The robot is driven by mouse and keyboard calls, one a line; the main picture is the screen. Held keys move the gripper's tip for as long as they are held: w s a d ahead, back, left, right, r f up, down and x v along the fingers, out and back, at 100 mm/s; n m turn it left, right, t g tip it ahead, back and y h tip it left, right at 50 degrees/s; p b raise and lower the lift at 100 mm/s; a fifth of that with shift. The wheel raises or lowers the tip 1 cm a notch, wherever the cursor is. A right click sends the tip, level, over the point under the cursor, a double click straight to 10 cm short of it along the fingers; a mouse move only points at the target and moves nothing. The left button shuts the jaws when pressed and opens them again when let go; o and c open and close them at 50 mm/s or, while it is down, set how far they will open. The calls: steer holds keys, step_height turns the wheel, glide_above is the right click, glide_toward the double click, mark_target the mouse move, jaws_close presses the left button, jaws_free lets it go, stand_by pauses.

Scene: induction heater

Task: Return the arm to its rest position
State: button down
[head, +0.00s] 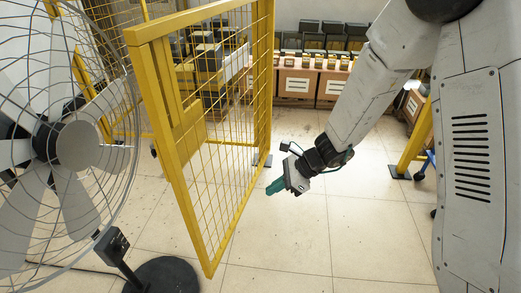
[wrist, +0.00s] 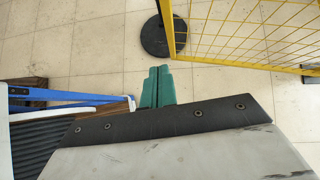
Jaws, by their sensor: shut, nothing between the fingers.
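My gripper (head: 274,187) has teal fingers and hangs at the end of my grey arm in the middle of the head view, above the tiled floor. In the wrist view my gripper (wrist: 158,72) has its two teal fingers side by side, shut and empty. It is apart from everything around it. A yellow mesh gate (head: 190,150) stands swung out just to the left of my gripper in the head view. The gate also shows at the upper right of the wrist view (wrist: 235,66).
A large fan (head: 75,145) on a round black base (head: 162,276) stands at the left. Shelves with brown boxes (head: 295,83) line the back. A blue frame (wrist: 70,97) lies at the left in the wrist view. The tiled floor (head: 285,250) in front is clear.

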steer(key=s+d+r+n+h, duration=0.4)
steer(key=s+d+r+n, duration=0.5)
steer(key=s+r, duration=0.3)
steer(key=s+d+r+n+t+h, duration=0.1)
steer(key=s+d+r+n+h, duration=0.4)
steer(key=s+d+r+n, duration=0.4)
steer(key=s+d+r, duration=0.2)
steer(key=s+r, duration=0.2)
steer(key=shift+s+r+n, duration=0.15)
steer(key=shift+s+n, duration=0.1)
steer(key=shift+n, duration=0.05)
